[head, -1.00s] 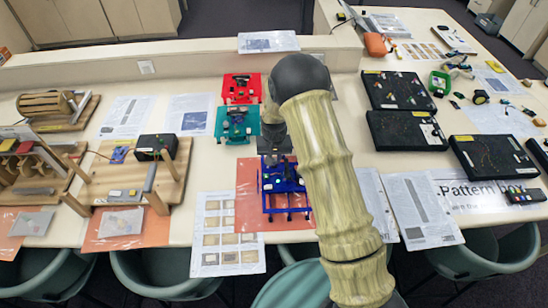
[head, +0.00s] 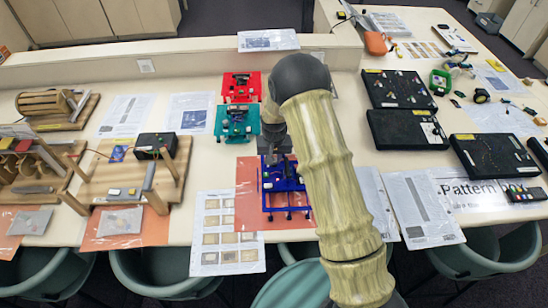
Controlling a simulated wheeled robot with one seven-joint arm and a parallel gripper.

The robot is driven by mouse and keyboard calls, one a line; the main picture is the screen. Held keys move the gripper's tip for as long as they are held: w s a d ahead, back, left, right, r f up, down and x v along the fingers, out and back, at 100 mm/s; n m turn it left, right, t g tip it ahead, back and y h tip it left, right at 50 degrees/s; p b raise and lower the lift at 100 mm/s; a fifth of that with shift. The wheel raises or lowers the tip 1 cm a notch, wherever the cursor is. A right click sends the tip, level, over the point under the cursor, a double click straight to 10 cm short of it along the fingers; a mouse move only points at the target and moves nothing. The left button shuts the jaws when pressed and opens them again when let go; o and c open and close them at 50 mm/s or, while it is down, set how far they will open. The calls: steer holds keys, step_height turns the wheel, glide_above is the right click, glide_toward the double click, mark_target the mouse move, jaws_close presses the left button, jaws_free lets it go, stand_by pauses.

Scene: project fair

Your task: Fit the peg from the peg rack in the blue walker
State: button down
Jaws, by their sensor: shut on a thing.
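The blue walker (head: 284,188) is a small blue legged frame standing on the orange sheet near the table's front edge, at the centre of the head view. My gripper (head: 276,158) points down over the back part of the blue walker. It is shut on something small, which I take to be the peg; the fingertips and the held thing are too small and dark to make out. Whether the peg touches the walker I cannot tell. My arm hides the area right of the walker. I cannot pick out the peg rack with certainty.
A teal walker (head: 236,123) and a red walker (head: 241,86) stand behind the blue one. A wooden stand (head: 128,178) is at left, black boxes (head: 407,130) at right. Printed sheets (head: 228,235) lie around the orange sheet (head: 247,205). Chairs line the front edge.

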steer(key=shift+f, duration=0.1)
stand_by(0.6)
steer(key=c, duration=1.2)
jaws_free()
steer(key=shift+r+p, duration=1.95)
steer(key=shift+r, duration=1.85)
